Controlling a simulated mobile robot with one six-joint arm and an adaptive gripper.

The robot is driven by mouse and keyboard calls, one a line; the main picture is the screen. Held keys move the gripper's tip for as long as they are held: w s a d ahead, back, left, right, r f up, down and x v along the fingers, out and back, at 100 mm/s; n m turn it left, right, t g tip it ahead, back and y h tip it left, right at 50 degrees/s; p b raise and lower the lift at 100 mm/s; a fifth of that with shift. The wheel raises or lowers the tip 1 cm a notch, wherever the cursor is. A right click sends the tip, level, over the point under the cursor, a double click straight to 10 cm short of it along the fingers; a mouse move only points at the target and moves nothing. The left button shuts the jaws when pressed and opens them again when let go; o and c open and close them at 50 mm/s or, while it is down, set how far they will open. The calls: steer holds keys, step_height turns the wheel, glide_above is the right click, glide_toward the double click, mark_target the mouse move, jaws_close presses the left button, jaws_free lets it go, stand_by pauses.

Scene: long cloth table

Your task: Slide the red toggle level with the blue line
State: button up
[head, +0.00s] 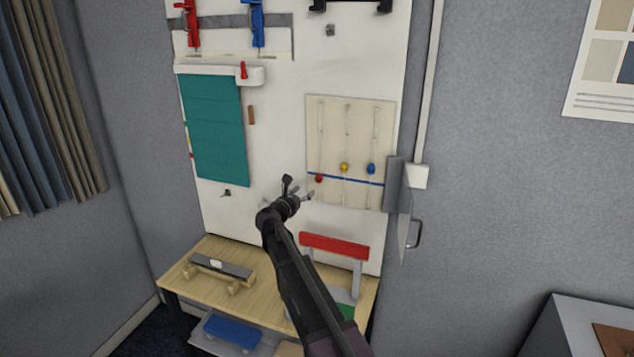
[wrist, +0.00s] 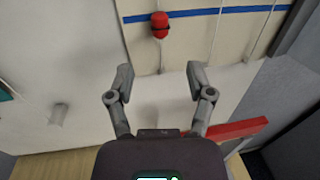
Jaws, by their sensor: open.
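The red toggle (head: 319,179) sits on the left cord of a cream panel (head: 333,107) on the white board. It also shows in the wrist view (wrist: 159,26), where its upper end overlaps the blue line (wrist: 210,11) and most of its body lies below it. The blue line (head: 350,181) runs across the panel's lower part. My gripper (head: 299,188) is open and empty, just left of and below the toggle in the head view. In the wrist view its two fingertips (wrist: 160,73) are apart, with the toggle beyond the gap and not between them.
A yellow toggle (head: 344,167) and a blue toggle (head: 371,169) sit on the other cords. A grey plate (head: 396,187) stands at the panel's right edge. A red bar (head: 334,245) stands on the wooden table (head: 209,257) below. A teal cloth (head: 213,130) hangs at left.

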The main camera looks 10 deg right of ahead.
mark_target(317, 180)
steer(key=x, duration=0.9)
steer(key=shift+w, duration=0.1)
jaws_close()
